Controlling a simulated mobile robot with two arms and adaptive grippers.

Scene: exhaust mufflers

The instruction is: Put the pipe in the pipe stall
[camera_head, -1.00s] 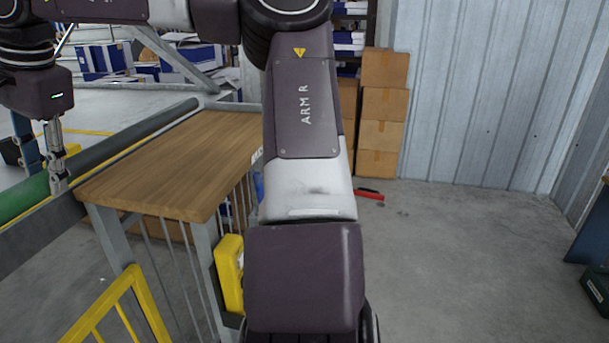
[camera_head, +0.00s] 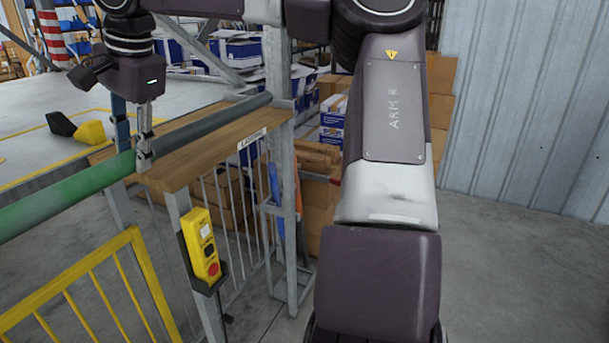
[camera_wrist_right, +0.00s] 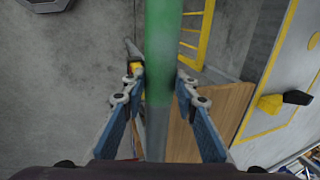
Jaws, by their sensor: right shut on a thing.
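The pipe (camera_head: 85,190) is a long tube, green toward the near left and dark grey toward its far end. My right gripper (camera_head: 145,158) is shut on it near where the colours meet. The right wrist view also shows the pipe (camera_wrist_right: 165,40) between the two fingers of my right gripper (camera_wrist_right: 158,85). The grey part passes over a wooden-topped stand (camera_head: 180,178) with metal bars below and a small label on its edge. It may be the pipe stall; I cannot tell. Whether the pipe touches the top is unclear. My left gripper is not in view.
A yellow button box (camera_head: 203,246) hangs on the stand's near side. A yellow railing (camera_head: 100,275) stands at the lower left. A grey post (camera_head: 280,170) rises beside the stand's far end. Cardboard boxes (camera_head: 442,90) stack at the back. Floor at the right is clear.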

